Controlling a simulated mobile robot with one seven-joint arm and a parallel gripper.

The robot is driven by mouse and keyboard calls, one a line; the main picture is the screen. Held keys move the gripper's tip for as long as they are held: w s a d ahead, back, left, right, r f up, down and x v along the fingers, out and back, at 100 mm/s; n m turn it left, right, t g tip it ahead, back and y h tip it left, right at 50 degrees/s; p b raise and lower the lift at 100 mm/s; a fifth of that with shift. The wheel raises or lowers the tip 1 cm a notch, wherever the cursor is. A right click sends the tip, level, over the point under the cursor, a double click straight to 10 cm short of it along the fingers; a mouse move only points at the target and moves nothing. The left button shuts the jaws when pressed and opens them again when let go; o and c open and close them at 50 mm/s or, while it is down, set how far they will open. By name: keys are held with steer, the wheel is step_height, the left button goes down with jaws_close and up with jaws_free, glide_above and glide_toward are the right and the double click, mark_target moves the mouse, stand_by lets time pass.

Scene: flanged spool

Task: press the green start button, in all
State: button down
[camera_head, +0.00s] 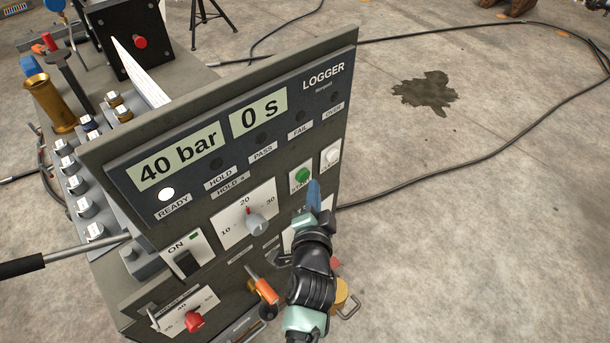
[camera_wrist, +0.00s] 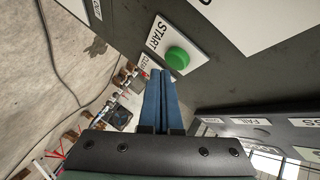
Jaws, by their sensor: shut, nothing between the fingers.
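The green start button (camera_head: 302,175) sits on a white plate on the front panel of the logger (camera_head: 280,215). In the wrist view the round green button (camera_wrist: 177,58) stands out from its plate marked START, just past my fingertips. My gripper (camera_head: 313,183) is shut and empty, its blue fingers together. In the head view the fingertips appear just right of and below the button, partly over its plate. In the wrist view the gripper (camera_wrist: 161,75) has its tips just left of and below the button. I cannot tell whether they touch it.
The display reads 40 bar and 0 s, and the READY lamp (camera_head: 167,194) is lit white. A white button (camera_head: 331,154) is right of the start button. A dial (camera_head: 256,223), an ON switch (camera_head: 187,262) and a red knob (camera_head: 193,321) are further left. Open floor lies right.

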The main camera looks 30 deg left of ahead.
steer(key=shift+a+r, duration=0.1)
steer(key=shift+a, duration=0.05)
steer(key=shift+w+a+p, duration=0.15)
steer(key=shift+a+p, duration=0.1)
steer(key=shift+p, duration=0.1)
steer(key=shift+w+a+p, duration=0.15)
steer(key=shift+a+p, duration=0.25)
steer(key=shift+a, duration=0.1)
stand_by(1.1)
steer(key=shift+s+d+b, duration=0.35)
steer(key=shift+d+b, duration=0.35)
steer(key=shift+d, duration=0.2)
